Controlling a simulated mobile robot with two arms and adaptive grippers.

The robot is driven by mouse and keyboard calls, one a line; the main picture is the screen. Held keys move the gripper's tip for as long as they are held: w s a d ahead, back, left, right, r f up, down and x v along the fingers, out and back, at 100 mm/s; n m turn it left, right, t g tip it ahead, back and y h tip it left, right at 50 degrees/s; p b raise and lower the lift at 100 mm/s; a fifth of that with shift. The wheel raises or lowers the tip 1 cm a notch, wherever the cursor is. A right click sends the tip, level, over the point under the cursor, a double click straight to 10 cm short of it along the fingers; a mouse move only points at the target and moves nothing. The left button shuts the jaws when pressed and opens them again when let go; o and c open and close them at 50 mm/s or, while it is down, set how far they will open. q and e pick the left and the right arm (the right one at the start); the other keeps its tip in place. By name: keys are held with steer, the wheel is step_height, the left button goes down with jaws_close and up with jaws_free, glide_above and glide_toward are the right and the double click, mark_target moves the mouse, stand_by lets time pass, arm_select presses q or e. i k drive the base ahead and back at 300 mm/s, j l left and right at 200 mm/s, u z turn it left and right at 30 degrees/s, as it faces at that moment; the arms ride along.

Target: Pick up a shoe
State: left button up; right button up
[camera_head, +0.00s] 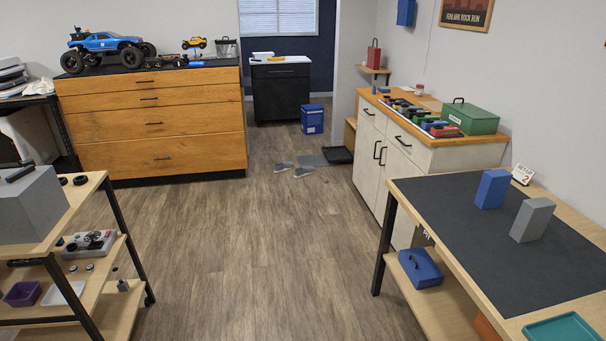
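Two small grey shapes that look like shoes lie on the wood floor in the back middle of the head view. One shoe (283,167) is at the left, and the other shoe (303,172) is just to its right and a little nearer. They are small and far off, so their details are hard to tell. A flat grey mat (312,160) lies right beside them. Neither of my grippers shows in this view.
Open floor (250,240) runs up the middle. A wooden drawer cabinet (160,125) stands back left, a shelf cart (110,240) near left. A white cabinet (370,155) and a black-topped table (450,220) line the right. A black tray (338,155) and blue bin (312,119) stand behind.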

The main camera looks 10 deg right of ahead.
mark_target(306, 170)
steer(key=i+j+z, duration=0.1)
steer(key=i, duration=4.6)
steer(key=i+l+z, duration=0.2)
steer(key=i, duration=0.5)
steer(key=i+j+z, duration=0.2)
steer(key=i, duration=0.45)
steer(key=i+j+z, duration=0.2)
steer(key=i, duration=0.5)
steer(key=l, duration=0.1)
